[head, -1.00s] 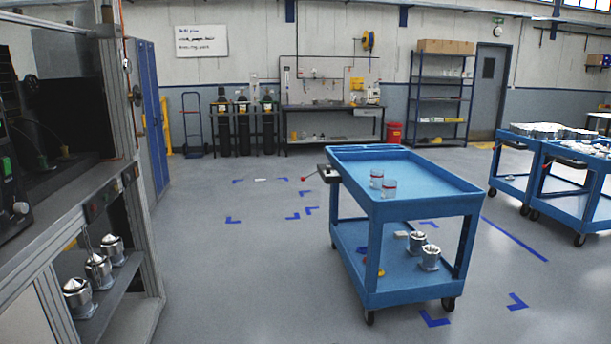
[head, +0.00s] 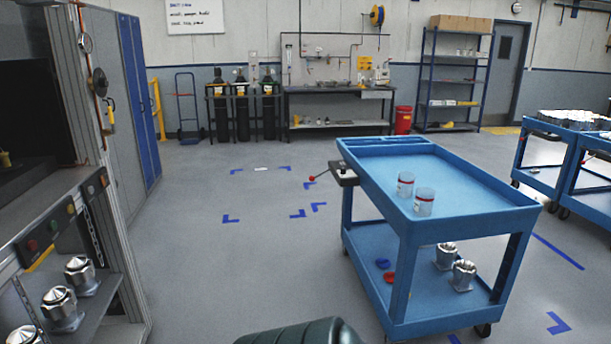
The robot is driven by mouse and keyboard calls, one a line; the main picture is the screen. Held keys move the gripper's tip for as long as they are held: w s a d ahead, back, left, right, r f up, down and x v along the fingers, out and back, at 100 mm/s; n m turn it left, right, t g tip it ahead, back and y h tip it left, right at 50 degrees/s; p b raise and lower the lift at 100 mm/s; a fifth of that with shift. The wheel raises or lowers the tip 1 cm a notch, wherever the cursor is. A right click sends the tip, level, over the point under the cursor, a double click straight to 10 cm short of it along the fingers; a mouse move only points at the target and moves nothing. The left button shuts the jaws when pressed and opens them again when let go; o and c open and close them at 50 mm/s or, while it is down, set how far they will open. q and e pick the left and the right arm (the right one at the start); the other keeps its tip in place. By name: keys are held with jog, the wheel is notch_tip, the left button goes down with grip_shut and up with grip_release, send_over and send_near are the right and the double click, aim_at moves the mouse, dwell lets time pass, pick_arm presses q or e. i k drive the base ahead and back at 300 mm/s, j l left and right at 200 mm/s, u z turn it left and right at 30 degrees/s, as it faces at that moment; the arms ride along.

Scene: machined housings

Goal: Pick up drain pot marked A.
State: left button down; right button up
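Two clear cylindrical pots with red bands, a rear one (head: 405,184) and a front one (head: 424,202), stand upright on the top tray of the blue cart (head: 470,213). Two silver metal housings, a rear one (head: 446,256) and a front one (head: 463,275), stand on the cart's lower shelf. More silver housings (head: 61,309) stand on a low shelf of the machine at the left. I cannot read a letter A on any of these, so I cannot tell which is the marked pot. Neither of my grippers is in view.
A control box with a red-knobbed lever (head: 343,172) sticks out from the cart's left side. A blue ring (head: 383,263) and a red ring (head: 389,277) lie on its lower shelf. Other blue carts (head: 578,150) stand at the right. Floor left of the cart is clear.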

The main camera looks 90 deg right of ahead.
aim_at(406, 181)
jog(key=i+l, duration=0.1)
jog(key=l, duration=0.5)
jog(key=i+l, duration=0.1)
jog(key=l, duration=0.45)
jog(key=z, duration=3.55)
jog(key=i+j, duration=0.65)
